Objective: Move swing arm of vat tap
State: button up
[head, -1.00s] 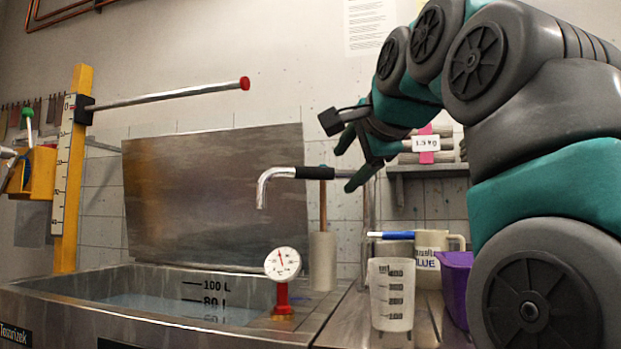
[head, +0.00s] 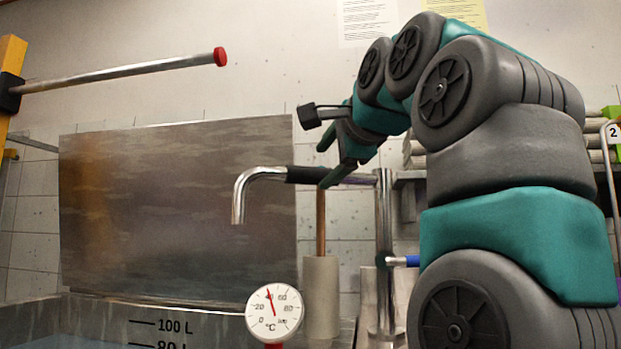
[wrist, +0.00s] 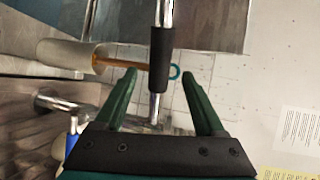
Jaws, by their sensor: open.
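The vat tap's swing arm (head: 250,181) is a chrome pipe with a downturned spout at its left end. It has a black sleeve (head: 302,174) and joins an upright chrome post (head: 384,245) on the right. My gripper (head: 323,165) is open at the sleeve's right part in the head view. In the wrist view the black sleeve (wrist: 161,60) runs between the two green fingers of my gripper (wrist: 160,75), with a gap on each side. I cannot tell how deep the sleeve sits between the fingers. Neither finger is seen closed on it.
A dial thermometer (head: 274,312) stands at the vat's edge, below the spout. A whitish cylinder with a copper-coloured rod (head: 321,285) stands beneath the sleeve. A metal sheet (head: 175,215) stands behind. A red-tipped bar (head: 130,78) reaches in from the left. The air around the spout is clear.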

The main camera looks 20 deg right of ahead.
aim_at(317, 174)
jog(key=x, duration=0.6)
jog(key=shift+w+f, duration=0.1)
jog(key=shift+w, duration=0.15)
jog(key=shift+c, duration=0.3)
grip_shut()
jog(key=shift+f, duration=0.1)
dwell(0.8)
